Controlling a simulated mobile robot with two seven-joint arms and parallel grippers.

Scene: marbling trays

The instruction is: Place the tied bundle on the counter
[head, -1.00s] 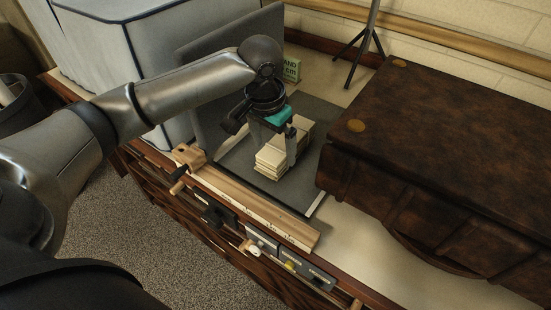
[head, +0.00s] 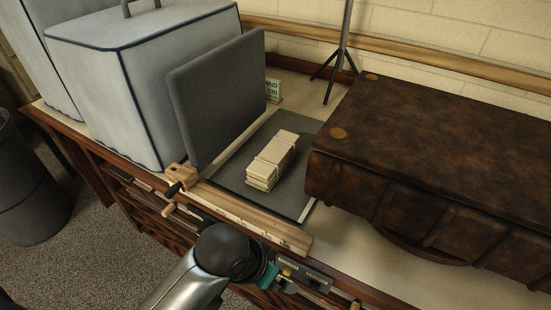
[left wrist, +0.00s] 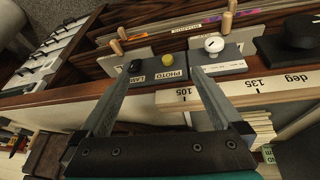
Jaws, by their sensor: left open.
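The tied bundle (head: 272,160), a cream stack of flat pieces with bands around it, lies on the dark grey mat (head: 232,178) on the counter (head: 375,255). Nothing is touching it from above. My left gripper (head: 283,282) is low at the counter's front edge, well in front of the bundle and apart from it. My right gripper is not in view.
An upright grey panel (head: 215,100) stands left of the mat, beside a pale covered box (head: 150,90). A large brown leather case (head: 440,160) stands close on the right. A wooden rail (head: 250,220) runs along the front. A tripod (head: 340,65) stands behind.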

